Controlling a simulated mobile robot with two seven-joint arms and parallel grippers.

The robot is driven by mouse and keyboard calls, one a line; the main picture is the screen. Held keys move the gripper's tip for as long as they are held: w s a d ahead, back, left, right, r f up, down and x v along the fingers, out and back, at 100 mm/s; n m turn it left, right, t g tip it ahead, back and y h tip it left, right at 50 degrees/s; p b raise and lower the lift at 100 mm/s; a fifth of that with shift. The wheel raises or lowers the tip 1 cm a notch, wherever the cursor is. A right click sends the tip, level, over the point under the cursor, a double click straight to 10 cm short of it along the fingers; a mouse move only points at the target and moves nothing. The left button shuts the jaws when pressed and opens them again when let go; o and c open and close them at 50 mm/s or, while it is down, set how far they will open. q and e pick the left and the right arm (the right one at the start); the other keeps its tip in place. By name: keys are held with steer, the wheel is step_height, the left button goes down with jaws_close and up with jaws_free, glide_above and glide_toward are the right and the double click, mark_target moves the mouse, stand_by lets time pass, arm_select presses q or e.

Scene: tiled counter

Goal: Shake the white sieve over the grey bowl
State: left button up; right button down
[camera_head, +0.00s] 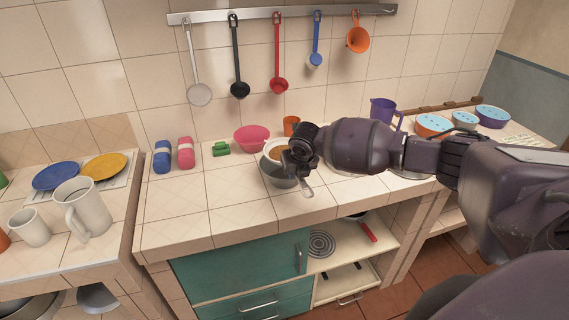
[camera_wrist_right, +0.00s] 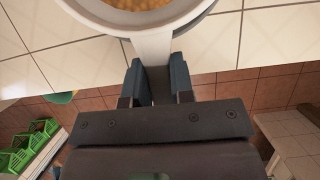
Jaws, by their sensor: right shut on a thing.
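The white sieve (camera_head: 268,148) is above the grey bowl (camera_head: 277,178) on the tiled counter, with some orange-brown contents inside it. My right gripper (camera_head: 300,172) is shut on the sieve's handle. In the right wrist view the sieve (camera_wrist_right: 150,22) is at the top, with small orange-brown pieces in it, and its handle runs down between the fingers of my right gripper (camera_wrist_right: 154,82). The bowl is partly hidden by the sieve and the gripper. My left gripper is in neither view.
A pink bowl (camera_head: 252,138), a green block (camera_head: 221,149), and pink (camera_head: 186,153) and blue (camera_head: 162,157) rolls stand at the back. Ladles hang on a wall rail (camera_head: 270,14). White mugs (camera_head: 82,208) stand on the left counter. The counter's front left is clear.

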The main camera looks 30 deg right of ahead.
steer(key=shift+a+r, duration=0.1)
steer(key=shift+a, duration=0.05)
steer(key=shift+r, duration=2.4)
